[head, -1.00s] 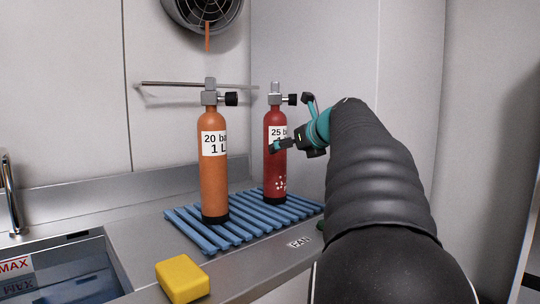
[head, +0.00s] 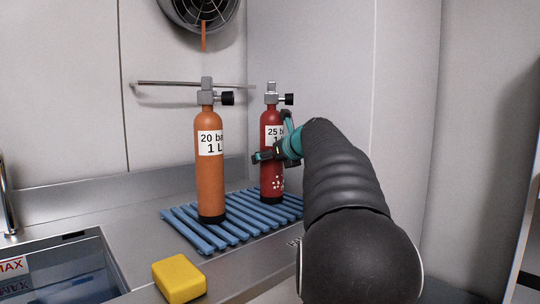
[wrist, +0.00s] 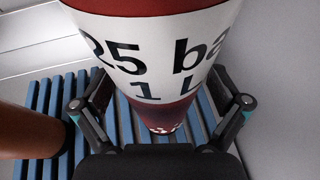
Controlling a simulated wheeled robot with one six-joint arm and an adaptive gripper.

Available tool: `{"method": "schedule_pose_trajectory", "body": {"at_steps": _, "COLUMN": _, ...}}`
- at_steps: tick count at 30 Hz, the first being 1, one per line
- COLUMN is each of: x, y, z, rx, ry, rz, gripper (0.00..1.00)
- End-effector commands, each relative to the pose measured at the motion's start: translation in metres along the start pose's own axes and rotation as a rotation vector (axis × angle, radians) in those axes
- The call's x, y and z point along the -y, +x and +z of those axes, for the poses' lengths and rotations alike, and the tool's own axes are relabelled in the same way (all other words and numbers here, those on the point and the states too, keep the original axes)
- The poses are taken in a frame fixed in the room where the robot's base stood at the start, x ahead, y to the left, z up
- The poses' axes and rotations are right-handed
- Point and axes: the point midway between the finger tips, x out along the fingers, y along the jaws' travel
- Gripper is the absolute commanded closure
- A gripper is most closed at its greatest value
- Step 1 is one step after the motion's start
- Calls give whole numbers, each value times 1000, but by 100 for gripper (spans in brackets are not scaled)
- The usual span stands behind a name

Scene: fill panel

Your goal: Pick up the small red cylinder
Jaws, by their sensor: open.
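The small red cylinder (head: 272,182) stands upright on a blue slatted mat (head: 186,226), with a white "25 ba / 1 L" label and a grey valve with a black knob on top. In the wrist view the red cylinder (wrist: 160,112) fills the upper middle, between the two open fingers of my gripper (wrist: 162,104). I cannot tell whether the fingers touch it. Part of its right side is hidden by my gripper in the head view.
An orange cylinder (head: 210,180) stands upright just left of the red one; it also shows at the left of the wrist view (wrist: 28,122). A yellow sponge (head: 179,278) lies near the counter's front edge. A sink (head: 62,262) is at left. A wall is close on the right.

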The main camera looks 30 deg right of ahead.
Motion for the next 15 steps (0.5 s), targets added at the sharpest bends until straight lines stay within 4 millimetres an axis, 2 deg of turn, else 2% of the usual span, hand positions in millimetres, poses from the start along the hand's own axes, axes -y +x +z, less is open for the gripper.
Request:
{"method": "schedule_pose_trajectory", "body": {"at_steps": 3, "x": 0, "y": 0, "z": 0, "rx": 0, "ry": 0, "rz": 0, "gripper": 4}}
{"method": "schedule_pose_trajectory", "body": {"at_steps": 12, "x": 0, "y": 0, "z": 0, "rx": 0, "ry": 1, "rz": 0, "gripper": 79}}
{"method": "schedule_pose_trajectory", "body": {"at_steps": 15, "x": 0, "y": -3, "z": 5, "rx": 9, "ry": -2, "rz": -3, "gripper": 100}}
